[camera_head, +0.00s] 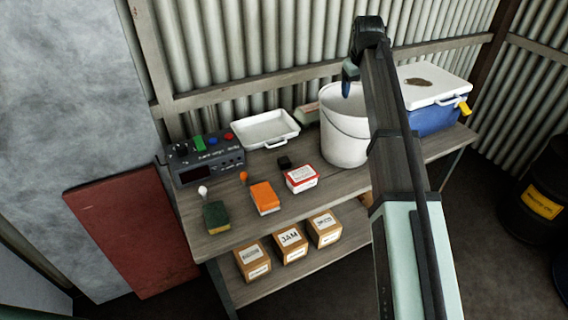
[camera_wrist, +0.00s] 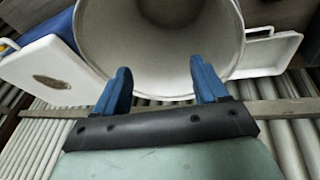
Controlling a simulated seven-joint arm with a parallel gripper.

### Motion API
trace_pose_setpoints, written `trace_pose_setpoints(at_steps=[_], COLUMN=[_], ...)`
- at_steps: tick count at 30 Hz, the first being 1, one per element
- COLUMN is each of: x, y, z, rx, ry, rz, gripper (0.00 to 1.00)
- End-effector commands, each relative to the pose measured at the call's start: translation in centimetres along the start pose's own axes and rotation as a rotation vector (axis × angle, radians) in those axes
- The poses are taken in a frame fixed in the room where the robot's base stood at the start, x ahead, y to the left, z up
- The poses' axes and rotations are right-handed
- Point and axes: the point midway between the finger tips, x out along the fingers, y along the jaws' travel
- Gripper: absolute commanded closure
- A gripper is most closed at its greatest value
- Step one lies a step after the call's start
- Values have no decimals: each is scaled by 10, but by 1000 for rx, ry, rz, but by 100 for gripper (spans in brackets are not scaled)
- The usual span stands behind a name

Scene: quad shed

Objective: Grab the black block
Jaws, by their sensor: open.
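The small black block (camera_head: 284,162) sits on the bench top, between the orange block and the white tray, just behind the red-and-white box. My gripper (camera_head: 347,80) is above the white bucket, to the right of the black block and well apart from it. In the wrist view my gripper (camera_wrist: 162,88) shows two blue fingers spread apart with nothing between them, over the bucket's opening. The black block is not visible in the wrist view.
The white bucket (camera_head: 345,140) stands right of the block. A white tray (camera_head: 266,130), a red-and-white box (camera_head: 300,179), an orange block (camera_head: 265,198), a green sponge (camera_head: 216,217) and a grey device (camera_head: 206,163) surround it. A blue cooler (camera_head: 432,118) stands at right.

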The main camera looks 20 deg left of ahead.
Motion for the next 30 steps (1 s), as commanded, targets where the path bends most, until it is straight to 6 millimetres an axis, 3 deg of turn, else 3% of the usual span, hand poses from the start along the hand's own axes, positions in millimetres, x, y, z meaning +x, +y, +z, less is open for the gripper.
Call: trace_pose_setpoints(at_steps=[1, 6, 12, 15, 17, 19, 27, 30], x=[0, -2, -4, 1, 10, 26, 75, 85], y=[-20, -80, -139, -169, -189, -207, -229, -233], z=[-30, -89, -134, -146, -143, -125, -46, -26], rx=[-13, -27, -40, -45, -45, -44, -32, -30], ry=[14, 54, 83, 78, 55, 3, -194, -245], rz=[-7, -26, -47, -64, -80, -102, -162, -176], gripper=[28, 28, 28, 28, 28, 28, 28, 28])
